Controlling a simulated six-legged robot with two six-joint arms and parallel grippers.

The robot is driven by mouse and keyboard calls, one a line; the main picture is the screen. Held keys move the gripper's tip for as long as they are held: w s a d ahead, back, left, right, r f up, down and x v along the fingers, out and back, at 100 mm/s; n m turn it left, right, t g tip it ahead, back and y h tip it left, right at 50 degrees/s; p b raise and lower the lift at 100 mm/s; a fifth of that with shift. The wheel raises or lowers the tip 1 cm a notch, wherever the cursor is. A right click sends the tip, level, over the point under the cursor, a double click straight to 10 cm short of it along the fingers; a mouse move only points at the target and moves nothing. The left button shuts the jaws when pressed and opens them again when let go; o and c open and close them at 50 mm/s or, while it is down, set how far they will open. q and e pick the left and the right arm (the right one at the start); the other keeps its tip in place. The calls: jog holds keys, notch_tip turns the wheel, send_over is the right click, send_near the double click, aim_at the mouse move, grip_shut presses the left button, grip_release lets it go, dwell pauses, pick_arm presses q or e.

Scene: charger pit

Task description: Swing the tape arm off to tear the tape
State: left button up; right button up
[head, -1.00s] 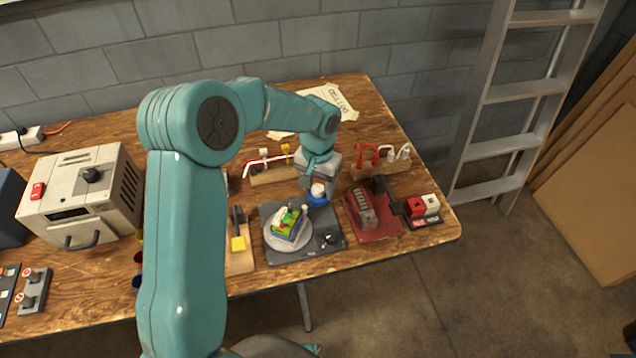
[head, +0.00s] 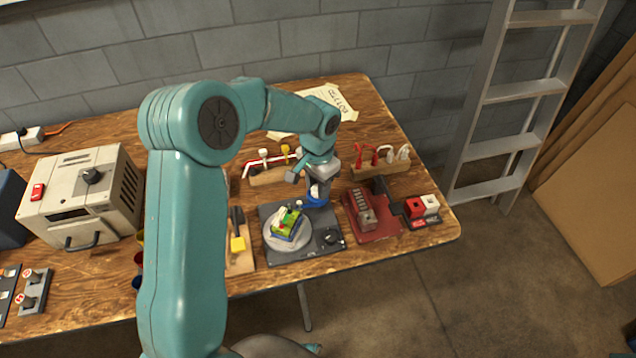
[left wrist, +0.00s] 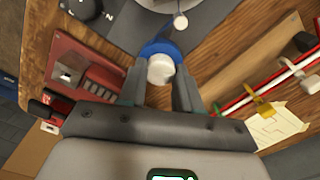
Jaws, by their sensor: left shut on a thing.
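A dark base plate (head: 330,246) near the table's front bears a round grey plate (head: 273,241) with a green and yellow block (head: 287,224). At the base's back right corner is a blue tape roll (head: 317,203) with a white knob on top. My left gripper (head: 317,186) is over this corner. In the left wrist view, the fingers of my left gripper (left wrist: 158,78) stand either side of the white knob (left wrist: 161,70), with the blue roll (left wrist: 160,48) just beyond; the gripper is shut on the knob. The tape arm's own shape is mostly hidden. My right gripper is not in view.
A red tray-like fixture (head: 371,222) stands close on the right, with a red and white block unit (head: 422,208) beyond. Wooden racks with coloured hooks (head: 383,163) stand behind. A boxy beige machine (head: 85,195) is at the left. Bare table lies at the front right.

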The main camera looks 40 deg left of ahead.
pick_arm(q)
jog(key=m, duration=0.4)
jog(key=shift+r+p, duration=0.1)
jog(key=shift+p, duration=0.2)
jog(key=shift+m+p, duration=0.3)
jog(key=shift+m, duration=1.8)
jog(key=o, duration=1)
jog(key=shift+o, duration=0.2)
jog(key=shift+r, duration=0.3)
notch_tip(320, 180, up, 16)
jog(key=shift+p, duration=0.35)
jog(key=shift+s+f, duration=0.1)
jog(key=shift+f, duration=0.05)
